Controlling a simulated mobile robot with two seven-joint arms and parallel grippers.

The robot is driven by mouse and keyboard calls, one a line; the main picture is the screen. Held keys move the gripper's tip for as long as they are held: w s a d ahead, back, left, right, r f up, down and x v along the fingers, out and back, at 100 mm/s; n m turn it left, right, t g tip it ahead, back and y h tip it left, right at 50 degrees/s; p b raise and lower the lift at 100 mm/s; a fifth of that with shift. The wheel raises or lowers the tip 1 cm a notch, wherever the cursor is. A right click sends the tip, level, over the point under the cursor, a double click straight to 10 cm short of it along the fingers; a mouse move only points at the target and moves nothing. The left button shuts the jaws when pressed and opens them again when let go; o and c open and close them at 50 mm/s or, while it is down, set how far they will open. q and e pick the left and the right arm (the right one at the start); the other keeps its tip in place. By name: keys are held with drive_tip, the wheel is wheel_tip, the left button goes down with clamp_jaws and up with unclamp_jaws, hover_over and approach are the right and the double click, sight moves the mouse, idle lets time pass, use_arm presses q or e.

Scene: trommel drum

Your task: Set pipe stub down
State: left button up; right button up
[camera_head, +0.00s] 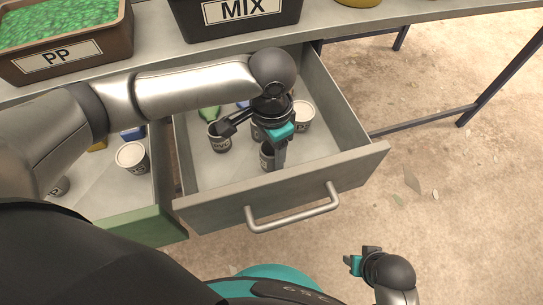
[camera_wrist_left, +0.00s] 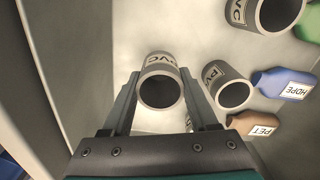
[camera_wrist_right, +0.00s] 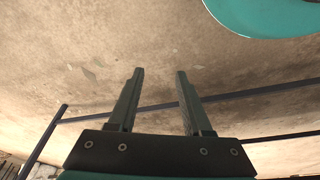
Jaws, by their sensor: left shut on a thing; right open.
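My left gripper (camera_head: 270,155) points down inside the right-hand open drawer (camera_head: 350,155). It is shut on a grey pipe stub (camera_head: 267,158) with a PVC label, near the drawer's front wall. In the left wrist view the stub (camera_wrist_left: 160,68) sits between the two fingers (camera_wrist_left: 158,95), its dark open end facing the camera. I cannot tell whether it touches the drawer floor. Other grey stubs stand in the drawer, one PVC stub (camera_head: 219,140) to the left and a stub (camera_wrist_left: 228,88) beside the right finger. My right gripper (camera_wrist_right: 160,75) is open and empty over the floor.
Bottles labelled HDPE (camera_wrist_left: 285,83) and PET (camera_wrist_left: 255,123) lie close to the stubs. A green-fronted drawer (camera_head: 140,222) with a white cup (camera_head: 131,157) is open to the left. PP (camera_head: 125,40) and MIX (camera_head: 240,25) bins stand on the bench above.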

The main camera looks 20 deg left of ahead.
use_arm(q)
drive_tip(key=shift+f+b, duration=0.4)
drive_tip(key=shift+f, duration=0.65)
use_arm(e)
drive_tip(key=shift+w+r, duration=0.25)
drive_tip(key=shift+r, duration=0.3)
drive_tip(key=shift+w+r, duration=0.25)
drive_tip(key=shift+r, duration=0.25)
use_arm(q)
drive_tip(key=shift+f, duration=0.1)
use_arm(e)
drive_tip(key=shift+s+f, duration=0.1)
use_arm(q)
drive_tip(key=o, duration=1.3)
drive_tip(key=shift+c, duration=0.2)
drive_tip(key=shift+o, duration=0.3)
use_arm(e)
drive_tip(key=shift+f, duration=0.1)
